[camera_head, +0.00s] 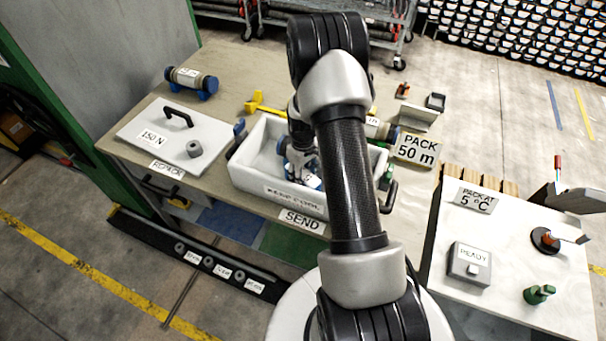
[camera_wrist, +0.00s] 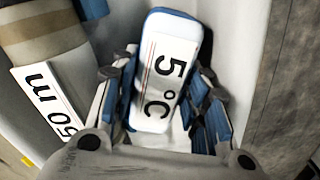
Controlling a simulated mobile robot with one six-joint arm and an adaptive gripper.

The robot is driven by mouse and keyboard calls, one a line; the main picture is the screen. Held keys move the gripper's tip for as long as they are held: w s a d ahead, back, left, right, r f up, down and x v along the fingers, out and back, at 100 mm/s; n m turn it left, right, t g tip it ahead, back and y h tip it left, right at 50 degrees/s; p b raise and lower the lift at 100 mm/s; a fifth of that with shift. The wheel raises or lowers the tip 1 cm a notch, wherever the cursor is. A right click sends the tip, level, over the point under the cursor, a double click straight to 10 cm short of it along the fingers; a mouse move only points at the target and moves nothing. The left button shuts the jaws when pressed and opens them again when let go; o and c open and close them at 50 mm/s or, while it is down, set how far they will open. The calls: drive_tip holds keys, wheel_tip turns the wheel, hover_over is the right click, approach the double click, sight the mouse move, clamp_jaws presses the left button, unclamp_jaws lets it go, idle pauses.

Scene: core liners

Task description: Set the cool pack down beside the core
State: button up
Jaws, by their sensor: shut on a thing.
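The cool pack (camera_wrist: 166,72) is a white slab with blue edges, marked 5 °C. In the wrist view it sits between the fingers of my gripper (camera_wrist: 163,105), which is shut on it. In the head view my gripper (camera_head: 300,160) is down inside the white KEEP COOL box (camera_head: 243,181), and a small part of the pack shows below it. A tan core (camera_wrist: 42,38) with a white 50 m label lies to the left of the pack in the wrist view, apart from it. I cannot tell whether the pack touches the box floor.
The PACK 50 m sign (camera_head: 417,149) stands right of the box. Another core (camera_head: 190,81) with blue ends lies at the back left, behind the 150 N board (camera_head: 143,118). A side table on the right holds a READY box (camera_head: 469,264) and a green object (camera_head: 538,294).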

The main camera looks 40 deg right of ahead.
drive_tip(key=shift+f+b, duration=0.5)
drive_tip(key=shift+f, duration=0.1)
drive_tip(key=o, duration=1.5)
drive_tip(key=shift+c, duration=0.2)
